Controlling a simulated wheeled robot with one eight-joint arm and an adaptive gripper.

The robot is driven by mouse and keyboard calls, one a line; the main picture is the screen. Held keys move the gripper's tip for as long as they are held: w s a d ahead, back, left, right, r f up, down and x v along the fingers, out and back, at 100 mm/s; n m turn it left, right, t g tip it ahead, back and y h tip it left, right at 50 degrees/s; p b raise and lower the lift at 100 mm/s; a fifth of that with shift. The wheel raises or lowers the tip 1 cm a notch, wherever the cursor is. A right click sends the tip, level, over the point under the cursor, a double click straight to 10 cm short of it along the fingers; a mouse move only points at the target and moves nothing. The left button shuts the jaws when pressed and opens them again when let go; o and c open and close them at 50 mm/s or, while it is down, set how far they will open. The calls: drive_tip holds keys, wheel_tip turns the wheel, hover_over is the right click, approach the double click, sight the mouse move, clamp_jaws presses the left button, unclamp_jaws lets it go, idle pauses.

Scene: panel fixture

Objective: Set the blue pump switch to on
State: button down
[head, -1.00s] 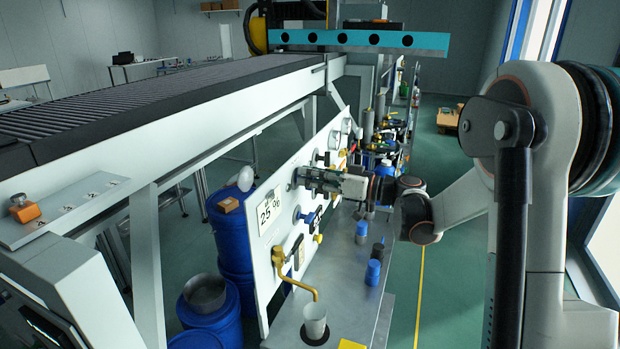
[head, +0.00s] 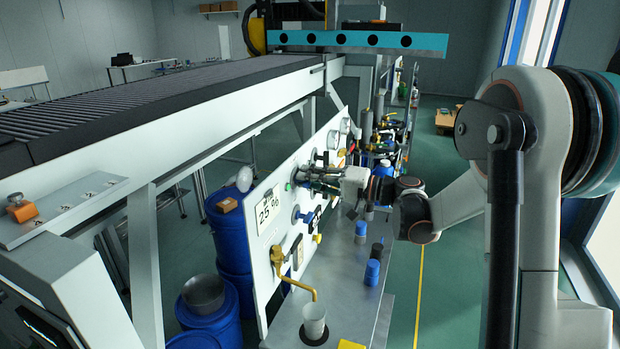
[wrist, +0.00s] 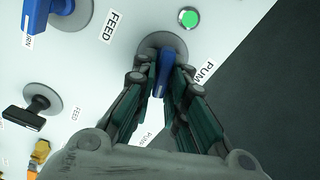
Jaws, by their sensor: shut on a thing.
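The blue pump switch (wrist: 164,76) is a blue handle on a round grey base plate, set on the white panel (head: 291,215). In the wrist view a label starting "PUM" stands beside it, partly covered by a finger. My gripper (wrist: 168,85) has its two fingers on either side of the blue handle and is shut on it. In the head view my gripper (head: 308,178) is at the panel face, and it hides the switch there. A round green light (wrist: 188,18) sits on the panel close to the switch.
Another blue handle (wrist: 40,12) by a "FEED" label and a black handle (wrist: 25,117) are on the panel nearby. A brass tap (head: 296,283) juts out over a cup (head: 314,319) on the metal bench. Blue barrels (head: 232,230) stand behind the panel.

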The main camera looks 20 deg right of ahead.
drive_tip(key=shift+f+m, duration=0.25)
drive_tip(key=shift+m, duration=1.55)
drive_tip(key=c, duration=1.7)
unclamp_jaws()
drive_tip(key=shift+d, duration=0.15)
drive_tip(key=v, duration=1.1)
drive_tip(key=shift+s+d, duration=0.25)
drive_tip(key=shift+d, duration=0.05)
